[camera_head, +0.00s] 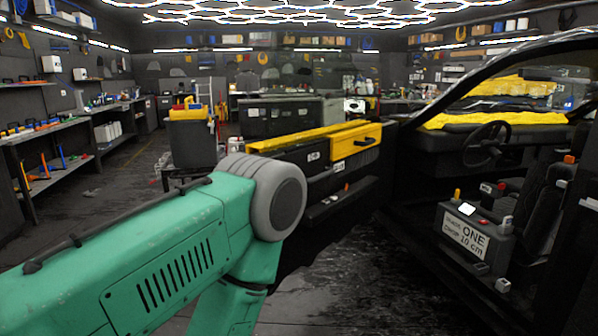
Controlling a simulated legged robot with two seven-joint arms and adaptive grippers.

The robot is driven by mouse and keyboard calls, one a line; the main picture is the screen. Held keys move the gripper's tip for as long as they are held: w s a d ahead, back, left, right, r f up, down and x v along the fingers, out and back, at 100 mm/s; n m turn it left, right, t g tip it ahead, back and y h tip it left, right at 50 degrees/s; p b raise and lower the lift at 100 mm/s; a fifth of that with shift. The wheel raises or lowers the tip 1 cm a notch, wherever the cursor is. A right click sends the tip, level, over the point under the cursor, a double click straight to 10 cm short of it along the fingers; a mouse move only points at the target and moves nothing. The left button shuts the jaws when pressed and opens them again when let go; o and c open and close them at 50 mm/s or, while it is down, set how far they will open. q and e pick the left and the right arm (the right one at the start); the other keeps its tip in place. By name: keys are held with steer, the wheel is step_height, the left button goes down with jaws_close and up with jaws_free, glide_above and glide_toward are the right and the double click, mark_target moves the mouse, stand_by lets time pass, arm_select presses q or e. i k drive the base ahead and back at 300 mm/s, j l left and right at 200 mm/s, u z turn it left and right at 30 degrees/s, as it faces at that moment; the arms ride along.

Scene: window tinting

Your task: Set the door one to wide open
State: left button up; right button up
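The car door (320,172) stands swung out from the car (500,60), black with yellow upper trim and a dark inner handle. Its right end is by the front of the doorway, and the doorway is open. I cannot tell the exact opening angle. A dark box with a white label (466,236) reading "ONE" and "Change 10 cm" sits in the doorway. My green arm comes in from the left and bends down in front of the door; its gripper is out of the picture. My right gripper is not in view either.
A dark bin (191,140) with yellow items on top stands left of the door. Shelves with tools (50,140) line the left wall. The steering wheel (486,144) and a seat show inside the car. Dark floor (345,275) is clear between the arm and the car.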

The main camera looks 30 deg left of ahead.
mark_target(371, 186)
steer(key=i+j, duration=0.15)
steer(key=j, duration=0.2)
steer(key=i+j, duration=0.15)
steer(key=j, duration=0.2)
steer(key=i+j, duration=0.15)
steer(key=j, duration=0.2)
steer(key=i+j+z, duration=0.1)
steer(key=j, duration=0.25)
steer(key=i+j, duration=0.2)
steer(key=j, duration=0.15)
steer(key=i+j, duration=0.15)
steer(key=j, duration=0.2)
